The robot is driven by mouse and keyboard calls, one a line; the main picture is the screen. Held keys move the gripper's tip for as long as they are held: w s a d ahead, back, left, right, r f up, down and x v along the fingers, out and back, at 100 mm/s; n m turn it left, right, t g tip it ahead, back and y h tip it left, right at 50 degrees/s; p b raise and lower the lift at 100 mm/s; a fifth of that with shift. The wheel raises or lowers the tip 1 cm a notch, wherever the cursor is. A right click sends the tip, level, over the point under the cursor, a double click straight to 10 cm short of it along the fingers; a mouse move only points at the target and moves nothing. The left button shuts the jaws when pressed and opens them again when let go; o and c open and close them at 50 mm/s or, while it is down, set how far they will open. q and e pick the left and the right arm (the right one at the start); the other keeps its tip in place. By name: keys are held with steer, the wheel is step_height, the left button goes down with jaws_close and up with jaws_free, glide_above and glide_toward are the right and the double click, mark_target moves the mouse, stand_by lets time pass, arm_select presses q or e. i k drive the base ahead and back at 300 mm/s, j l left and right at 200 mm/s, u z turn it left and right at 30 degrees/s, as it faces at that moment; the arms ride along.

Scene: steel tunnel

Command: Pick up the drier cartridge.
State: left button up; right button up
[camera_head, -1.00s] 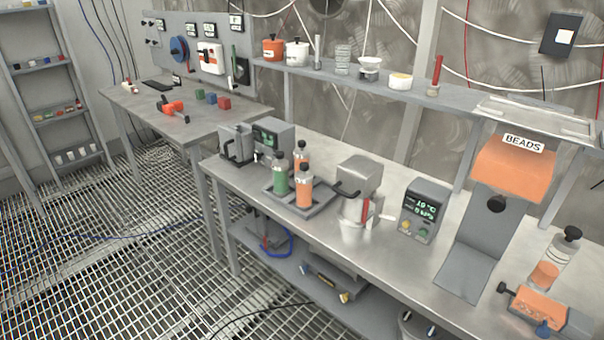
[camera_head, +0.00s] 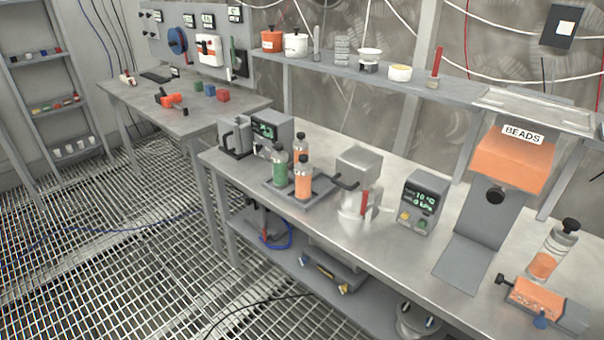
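A clear cartridge (camera_head: 553,250) with a black knob on top and orange filling in its lower part stands at the right end of the steel bench, behind an orange block-like device. Three smaller cartridges with black tops stand on a grey tray mid-bench: a green one (camera_head: 279,176), an orange one (camera_head: 304,188) and another orange one (camera_head: 301,150) behind them. I cannot tell from the picture which of these is the drier cartridge. Neither of my grippers is in view.
An orange hopper marked BEADS (camera_head: 515,162) stands above a grey chute at the right. A shelf (camera_head: 440,93) runs behind. Grating floor (camera_head: 110,270) lies open at left.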

mark_target(303, 169)
steer(key=i+j+z, duration=0.1)
steer(key=i+j, duration=0.25)
steer(key=i+j+z, duration=0.1)
steer(key=i+j, duration=0.2)
steer(key=j, duration=0.15)
steer(key=i+j+z, duration=0.1)
steer(key=i+j, duration=0.25)
steer(key=j, duration=0.1)
